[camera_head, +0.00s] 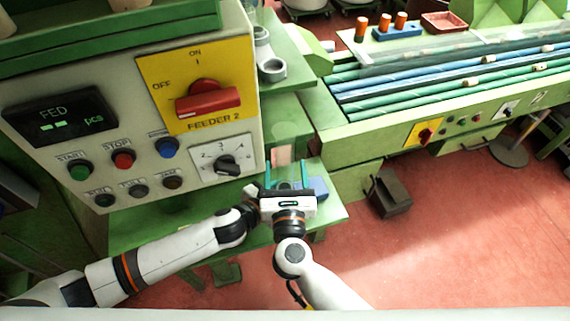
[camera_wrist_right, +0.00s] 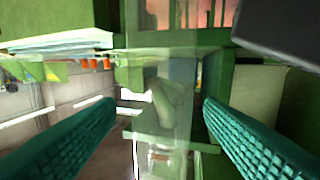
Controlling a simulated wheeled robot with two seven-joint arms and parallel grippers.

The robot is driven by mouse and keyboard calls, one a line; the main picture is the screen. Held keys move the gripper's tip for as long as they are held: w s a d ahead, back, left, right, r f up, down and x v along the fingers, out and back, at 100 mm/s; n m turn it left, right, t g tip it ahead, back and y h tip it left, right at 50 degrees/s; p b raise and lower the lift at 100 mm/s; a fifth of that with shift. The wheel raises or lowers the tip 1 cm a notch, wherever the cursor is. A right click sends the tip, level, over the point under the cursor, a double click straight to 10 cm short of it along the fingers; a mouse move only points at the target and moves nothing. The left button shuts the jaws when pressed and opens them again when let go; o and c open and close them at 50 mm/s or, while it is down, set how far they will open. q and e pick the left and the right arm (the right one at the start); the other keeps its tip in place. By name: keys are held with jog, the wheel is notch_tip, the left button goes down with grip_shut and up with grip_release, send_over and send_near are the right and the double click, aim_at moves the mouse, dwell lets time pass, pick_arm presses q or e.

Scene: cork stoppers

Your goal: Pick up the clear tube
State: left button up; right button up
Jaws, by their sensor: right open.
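The clear tube (camera_wrist_right: 165,95) is see-through and stands out faintly in the right wrist view, running up and down between the two fingers. My right gripper (camera_wrist_right: 160,115) is open, with a teal ribbed finger on either side of the tube and a visible gap on both sides. In the head view my right gripper (camera_head: 286,172) points away from me over the green ledge, and the tube is hard to make out there. My left arm comes in from the left and its dark end (camera_head: 252,190) is close beside the right gripper; its fingers cannot be made out.
The feeder control panel (camera_head: 130,120) with a red switch (camera_head: 208,100) rises to the left. A blue block (camera_head: 318,188) lies on the green ledge (camera_head: 335,212) just right of my right gripper. A grey bracket (camera_head: 270,68) stands behind. Open red floor (camera_head: 440,240) lies right.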

pick_arm(q)
jog(key=shift+w, duration=0.1)
pick_arm(e)
jog(key=w, duration=0.3)
jog(key=shift+w+a+f, duration=0.1)
jog(key=shift+a, duration=0.05)
jog(key=shift+c, duration=0.5)
jog(key=c, duration=1)
notch_tip(320, 180, up, 7)
jog(key=s+d, duration=0.2)
jog(key=s, duration=0.3)
jog(key=s+d, duration=0.1)
jog(key=s, duration=0.5)
jog(key=s+d, duration=0.2)
jog(key=s, duration=0.4)
jog(key=shift+s+d, duration=0.1)
jog(key=shift+d, duration=0.2)
